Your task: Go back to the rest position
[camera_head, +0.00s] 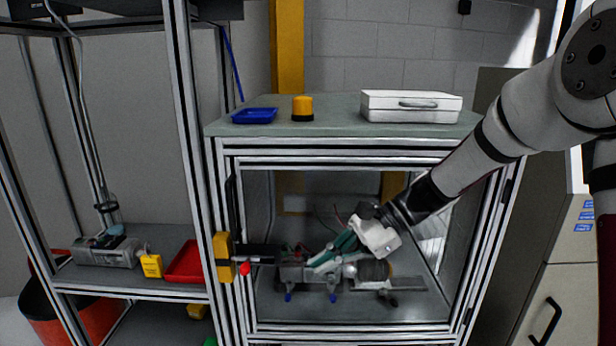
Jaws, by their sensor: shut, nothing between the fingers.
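My arm reaches in from the right, and my gripper (322,264) is inside the open front of the framed cabinet (345,158). Its teal fingers point down and left and are shut with nothing held. They are over or beside the servo assembly (291,273), a grey and dark unit on the cabinet floor. From this angle I cannot tell whether the fingers touch it. The gripper and wrist hide part of the assembly.
On the cabinet top are a blue tray (254,116), an orange beacon (302,108) and a white case (411,106). The cabinet posts stand close around my arm. A shelf at left holds a red tray (186,262) and a yellow box (151,266).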

